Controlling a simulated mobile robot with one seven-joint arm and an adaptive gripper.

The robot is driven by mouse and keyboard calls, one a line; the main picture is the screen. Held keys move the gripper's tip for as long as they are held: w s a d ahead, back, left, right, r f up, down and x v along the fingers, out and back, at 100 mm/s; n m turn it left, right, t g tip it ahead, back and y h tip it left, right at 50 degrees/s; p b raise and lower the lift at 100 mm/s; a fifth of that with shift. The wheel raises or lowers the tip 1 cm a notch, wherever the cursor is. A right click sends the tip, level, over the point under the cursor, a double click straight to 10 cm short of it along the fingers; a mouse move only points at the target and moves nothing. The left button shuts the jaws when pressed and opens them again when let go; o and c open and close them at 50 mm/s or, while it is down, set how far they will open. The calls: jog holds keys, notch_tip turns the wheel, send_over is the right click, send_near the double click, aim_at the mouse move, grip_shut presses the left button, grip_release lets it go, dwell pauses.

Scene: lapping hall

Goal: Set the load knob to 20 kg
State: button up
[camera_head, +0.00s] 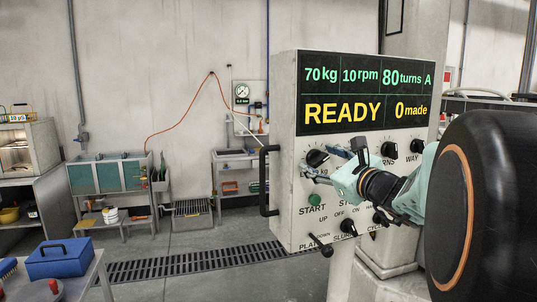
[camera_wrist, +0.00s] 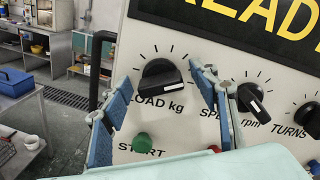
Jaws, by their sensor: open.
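The black load knob (camera_head: 317,157) is on the upper left of the control panel's face, below the display. In the wrist view the load knob (camera_wrist: 160,78) sits above the label "LOAD kg", with tick marks around its upper side and a white mark at its lower right. The display (camera_head: 365,92) reads 70 kg, 10 rpm, 80 turns A, READY, 0 made. My gripper (camera_head: 335,161) is in front of the panel. In the wrist view my gripper (camera_wrist: 160,76) is open, with one blue-padded finger on each side of the load knob. I see no finger touching it.
The speed knob (camera_wrist: 252,97) is close to the right finger. The green START button (camera_wrist: 142,142) is below the load knob. A black handle (camera_head: 264,181) stands out at the panel's left edge. A table with a blue box (camera_head: 60,260) is at lower left.

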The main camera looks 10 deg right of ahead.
jog(key=shift+w, duration=0.25)
jog(key=shift+s, duration=0.1)
jog(key=shift+c, duration=0.4)
jog(key=c, duration=1.1)
